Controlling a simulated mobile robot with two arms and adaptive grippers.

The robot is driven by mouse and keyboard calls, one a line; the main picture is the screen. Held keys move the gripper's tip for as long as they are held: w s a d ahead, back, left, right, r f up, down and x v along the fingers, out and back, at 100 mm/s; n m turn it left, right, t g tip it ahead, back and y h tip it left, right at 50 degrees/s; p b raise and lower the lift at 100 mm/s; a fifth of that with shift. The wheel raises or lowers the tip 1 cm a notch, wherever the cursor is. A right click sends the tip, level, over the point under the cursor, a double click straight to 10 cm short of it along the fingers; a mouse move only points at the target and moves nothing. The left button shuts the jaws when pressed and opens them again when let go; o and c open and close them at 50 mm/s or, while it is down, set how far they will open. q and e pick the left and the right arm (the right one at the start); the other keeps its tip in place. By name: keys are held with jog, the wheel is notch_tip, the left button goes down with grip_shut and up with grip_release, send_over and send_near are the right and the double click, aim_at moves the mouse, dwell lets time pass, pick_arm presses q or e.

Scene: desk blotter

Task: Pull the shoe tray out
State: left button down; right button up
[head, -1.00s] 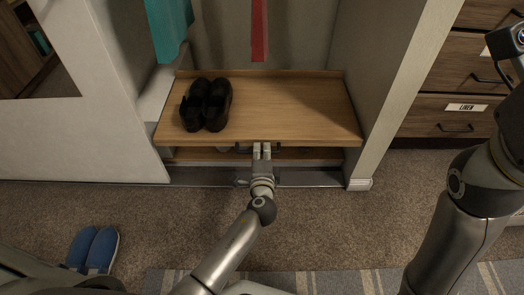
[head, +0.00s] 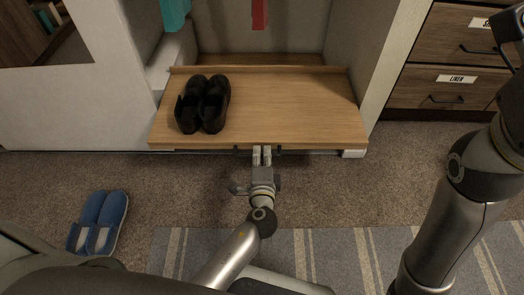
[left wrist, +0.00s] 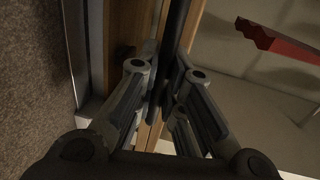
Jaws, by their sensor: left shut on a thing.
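The shoe tray (head: 290,105) is a flat wooden board in the wardrobe opening, with a raised back lip and a dark bar handle (head: 242,151) on its front edge. It stands out from the wardrobe, and a gap shows behind its back lip. A pair of black shoes (head: 203,103) rests on its left part. My left gripper (head: 262,156) is shut on the handle at the middle of the front edge. In the left wrist view its fingers close on the dark handle (left wrist: 176,48).
Blue slippers (head: 98,222) lie on the carpet at the left. A striped rug (head: 330,262) lies in front. Drawers (head: 440,85) stand at the right beyond the wardrobe side wall. A red thing (head: 259,14) and a teal one (head: 174,12) hang above the tray.

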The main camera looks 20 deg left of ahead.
pick_arm(q)
jog(key=c, duration=1.5)
grip_release()
jog(key=shift+c, duration=0.2)
jog(key=v, duration=1.2)
